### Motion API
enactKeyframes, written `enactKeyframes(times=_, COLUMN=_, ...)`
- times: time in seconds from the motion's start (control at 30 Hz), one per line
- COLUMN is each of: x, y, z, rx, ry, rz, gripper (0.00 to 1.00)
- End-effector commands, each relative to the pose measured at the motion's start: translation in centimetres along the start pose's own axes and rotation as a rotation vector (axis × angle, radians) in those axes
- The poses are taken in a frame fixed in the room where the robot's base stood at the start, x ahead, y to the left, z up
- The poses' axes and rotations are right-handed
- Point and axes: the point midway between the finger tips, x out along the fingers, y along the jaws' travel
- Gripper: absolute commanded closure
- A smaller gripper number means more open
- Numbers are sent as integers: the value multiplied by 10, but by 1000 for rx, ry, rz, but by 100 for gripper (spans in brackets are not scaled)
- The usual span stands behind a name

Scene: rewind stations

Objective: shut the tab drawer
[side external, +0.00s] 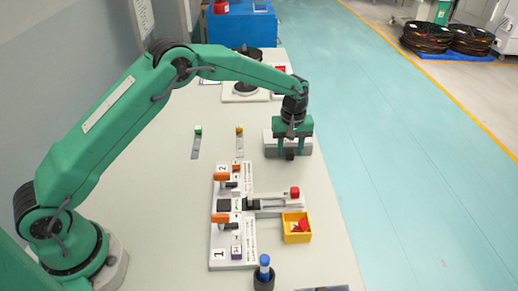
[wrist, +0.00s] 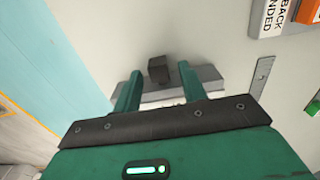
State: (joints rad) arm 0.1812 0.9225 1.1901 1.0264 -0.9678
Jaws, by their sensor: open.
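The tab drawer looks like a low pale grey-white unit (side external: 299,136) under my gripper, right of the table's middle. A small dark block, apparently its tab (side external: 289,155), shows at its near side. In the wrist view the dark tab (wrist: 159,69) stands in front of the grey drawer unit (wrist: 208,77). My gripper (side external: 291,151) is open, pointing down, with one finger on either side of the tab. In the wrist view my gripper (wrist: 159,70) shows a gap between each finger and the tab. How far the drawer is out cannot be told; my gripper hides much of it.
A white station board (side external: 219,258) with orange levers stands nearer the camera, with a slide carrying a red knob (side external: 295,191). A yellow bin (side external: 298,237) and a blue-topped bottle (side external: 264,262) are close by. A blue crate (side external: 238,28) is at the back. The table's right edge is near.

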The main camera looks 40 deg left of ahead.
Motion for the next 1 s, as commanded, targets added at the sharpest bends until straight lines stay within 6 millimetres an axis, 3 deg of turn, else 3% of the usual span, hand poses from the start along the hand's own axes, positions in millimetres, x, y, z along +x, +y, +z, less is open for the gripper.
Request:
enactKeyframes(times=0.27, x=-16, y=0, z=0, rx=1, ry=0, rz=1, gripper=58)
enactKeyframes(times=0.7, x=-69, y=0, z=-1, rx=-1, ry=2, rz=3, gripper=58)
enactKeyframes(times=1.0, x=-79, y=0, z=-1, rx=-1, ry=1, rz=2, gripper=58)
